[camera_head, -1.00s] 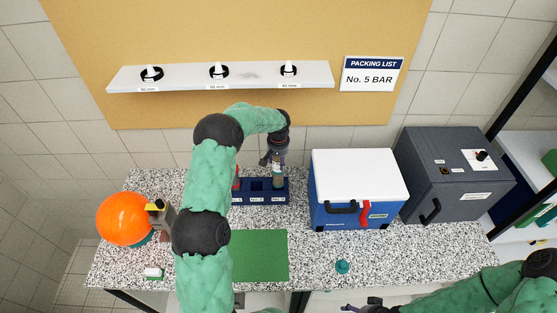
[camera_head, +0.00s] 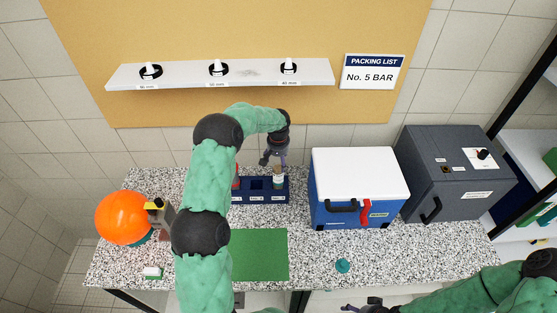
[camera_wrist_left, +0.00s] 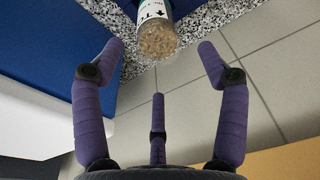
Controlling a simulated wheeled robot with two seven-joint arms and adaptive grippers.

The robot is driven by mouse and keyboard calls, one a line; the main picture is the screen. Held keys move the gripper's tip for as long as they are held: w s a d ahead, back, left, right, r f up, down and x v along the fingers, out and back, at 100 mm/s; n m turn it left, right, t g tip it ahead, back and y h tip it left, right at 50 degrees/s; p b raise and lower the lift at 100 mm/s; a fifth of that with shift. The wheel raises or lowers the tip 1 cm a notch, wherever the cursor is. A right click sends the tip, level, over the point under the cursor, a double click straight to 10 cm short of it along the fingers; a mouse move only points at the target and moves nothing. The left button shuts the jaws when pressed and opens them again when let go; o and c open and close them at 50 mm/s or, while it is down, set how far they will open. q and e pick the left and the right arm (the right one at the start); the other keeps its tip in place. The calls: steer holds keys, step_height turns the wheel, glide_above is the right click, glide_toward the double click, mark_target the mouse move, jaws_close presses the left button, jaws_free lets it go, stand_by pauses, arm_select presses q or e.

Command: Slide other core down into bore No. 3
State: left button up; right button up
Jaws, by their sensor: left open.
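A clear-walled core with tan grains inside and a white label (camera_wrist_left: 157,37) shows at the top of the left wrist view. In the head view the core (camera_head: 279,180) stands roughly upright at the right-hand bore of the dark blue block (camera_head: 262,199); how deep it sits I cannot tell. My left gripper (camera_head: 274,160) is just above the core. In the wrist view its purple fingers (camera_wrist_left: 160,70) are spread, empty and apart from the core. A red-topped thing (camera_head: 236,182) at the block's left end is mostly hidden by my left arm. My right gripper (camera_head: 362,307) is at the bottom edge.
The blue cooler box (camera_head: 335,213) with a white lid stands close right of the block. A grey machine (camera_head: 455,180) is farther right. A green mat (camera_head: 260,255) lies in front. An orange ball-shaped thing (camera_head: 122,218) is at left. A shelf (camera_head: 190,77) hangs above.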

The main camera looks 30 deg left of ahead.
arm_select(q)
steer(key=shift+r+p, duration=0.65)
steer(key=shift+r, duration=0.05)
step_height(320, 180, up, 12)
steer(key=s+b, duration=0.1)
steer(key=b, duration=0.2)
steer(key=shift+s+d+f, duration=0.15)
steer(key=shift+s+d, duration=0.05)
steer(key=shift+d, duration=0.15)
steer(key=shift+f, duration=0.1)
